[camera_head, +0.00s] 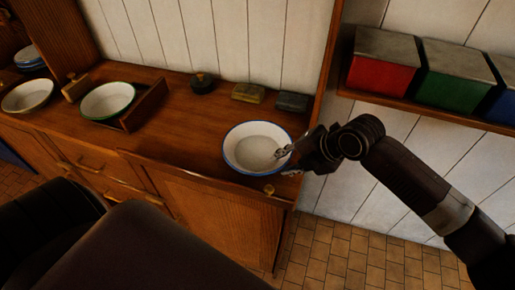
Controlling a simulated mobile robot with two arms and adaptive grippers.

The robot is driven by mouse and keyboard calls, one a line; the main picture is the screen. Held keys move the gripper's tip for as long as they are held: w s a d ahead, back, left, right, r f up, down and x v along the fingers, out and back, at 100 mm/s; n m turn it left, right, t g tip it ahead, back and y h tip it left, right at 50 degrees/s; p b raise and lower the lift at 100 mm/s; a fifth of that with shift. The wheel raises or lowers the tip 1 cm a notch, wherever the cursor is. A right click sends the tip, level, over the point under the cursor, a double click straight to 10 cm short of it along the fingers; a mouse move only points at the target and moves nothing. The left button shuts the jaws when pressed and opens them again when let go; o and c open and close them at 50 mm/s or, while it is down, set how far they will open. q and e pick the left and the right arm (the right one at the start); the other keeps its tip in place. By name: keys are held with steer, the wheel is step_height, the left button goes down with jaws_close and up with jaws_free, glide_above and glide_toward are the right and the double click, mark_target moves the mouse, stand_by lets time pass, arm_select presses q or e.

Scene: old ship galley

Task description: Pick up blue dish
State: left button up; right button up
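The blue dish (245,157) is a white bowl with a blue rim. It sits upright on the wooden counter near its right end. My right gripper (288,162) is at the dish's right rim, with its arm coming in from the right. Its fingers look spread, one over the inside of the dish and the other outside, lower, near the counter's edge. I see no clear grip on the rim. My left gripper is not in view.
A dark round tin (202,83) and two small boxes (248,93) (291,101) stand behind. A shelf with red (381,76) and green (455,91) bins is at right.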

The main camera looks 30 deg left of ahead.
jaws_close()
stand_by(0.5)
